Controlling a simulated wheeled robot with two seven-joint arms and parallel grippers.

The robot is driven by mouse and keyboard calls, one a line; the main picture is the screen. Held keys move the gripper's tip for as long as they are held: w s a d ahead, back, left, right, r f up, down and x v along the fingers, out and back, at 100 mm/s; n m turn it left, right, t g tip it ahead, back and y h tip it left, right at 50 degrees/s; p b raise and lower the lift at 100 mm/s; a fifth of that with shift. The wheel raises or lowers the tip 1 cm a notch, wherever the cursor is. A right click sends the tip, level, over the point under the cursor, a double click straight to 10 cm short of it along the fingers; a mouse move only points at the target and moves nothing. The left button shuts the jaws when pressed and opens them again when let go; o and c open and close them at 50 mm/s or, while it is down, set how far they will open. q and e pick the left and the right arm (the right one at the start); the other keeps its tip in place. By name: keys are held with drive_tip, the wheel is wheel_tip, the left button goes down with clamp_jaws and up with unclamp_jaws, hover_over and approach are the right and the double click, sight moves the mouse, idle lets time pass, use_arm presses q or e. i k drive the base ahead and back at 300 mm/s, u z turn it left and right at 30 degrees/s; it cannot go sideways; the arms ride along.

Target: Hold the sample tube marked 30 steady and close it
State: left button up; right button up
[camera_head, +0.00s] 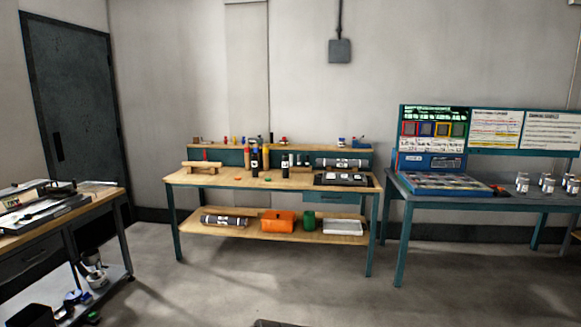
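Several upright tubes or bottles stand on the wooden workbench (215,180) in the middle of the view. Two dark ones with pale labels, a left dark tube (254,162) and a right dark tube (266,158), stand near the bench's centre. The labels are too small to read, so I cannot tell which tube is marked 30, or whether any is open. Small green and red-orange caps or discs lie on the bench top near them. Neither of my grippers is in view.
A grey roll (343,163) lies behind a black tray on the bench; another grey roll (224,220), an orange case (278,221) and a green cylinder (310,221) sit on its lower shelf. Benches stand left and right (480,203). The floor (250,285) in front is clear.

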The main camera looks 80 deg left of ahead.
sight(255, 156)
drive_tip(key=u, duration=3.05)
